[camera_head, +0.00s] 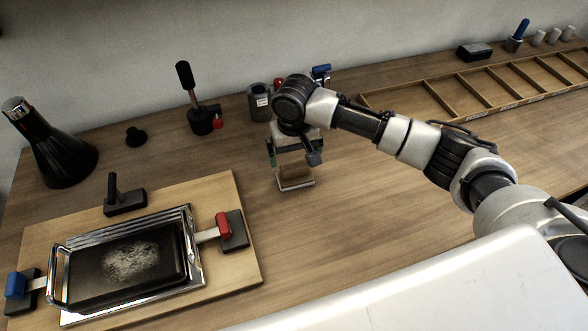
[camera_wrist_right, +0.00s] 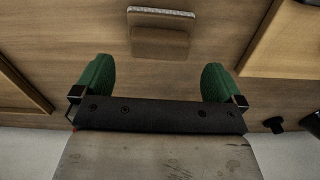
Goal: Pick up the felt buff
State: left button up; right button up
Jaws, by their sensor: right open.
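A small brown block with a pale lower edge, which looks like the felt buff (camera_head: 296,180), lies on the wooden table near the middle of the head view. It also shows at the top of the right wrist view (camera_wrist_right: 160,38). My right gripper (camera_head: 293,160) is over the block and points down, and its housing partly hides the block's far side. In the right wrist view its green fingertips (camera_wrist_right: 157,80) are spread wide with nothing between them. The block appears beyond the tips, roughly centred between them. My left gripper is in neither view.
A wooden board (camera_head: 225,265) at the left carries a metal tray (camera_head: 190,225) with a dark plate, flanked by red- and blue-handled clamps. A black cone (camera_head: 60,155) and a black-handled tool (camera_head: 200,120) stand behind. A divided wooden rack (camera_head: 440,103) lies back right. Table right of the block is clear.

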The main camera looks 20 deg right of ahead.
aim_at(295, 165)
jog(key=shift+s+f, duration=0.1)
jog(key=shift+f, duration=0.6)
notch_tip(295, 165, down, 5)
jog(key=shift+f+p, duration=0.1)
jog(key=shift+p, duration=0.5)
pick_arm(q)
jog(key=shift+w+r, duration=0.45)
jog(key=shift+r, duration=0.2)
pick_arm(e)
jog(key=shift+c, duration=0.2)
jog(key=c, duration=0.6)
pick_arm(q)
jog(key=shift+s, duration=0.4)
pick_arm(e)
notch_tip(295, 165, up, 4)
jog(key=shift+d+r+b, duration=0.1)
jog(key=shift+r+b, duration=0.1)
jog(key=shift+b, duration=0.25)
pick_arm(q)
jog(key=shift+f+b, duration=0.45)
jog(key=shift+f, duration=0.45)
pick_arm(e)
jog(key=s+d+r, duration=0.6)
jog(key=s+d, duration=0.1)
jog(key=s, duration=0.2)
jog(key=shift+s+r, duration=0.15)
jog(key=shift+r, duration=0.2)
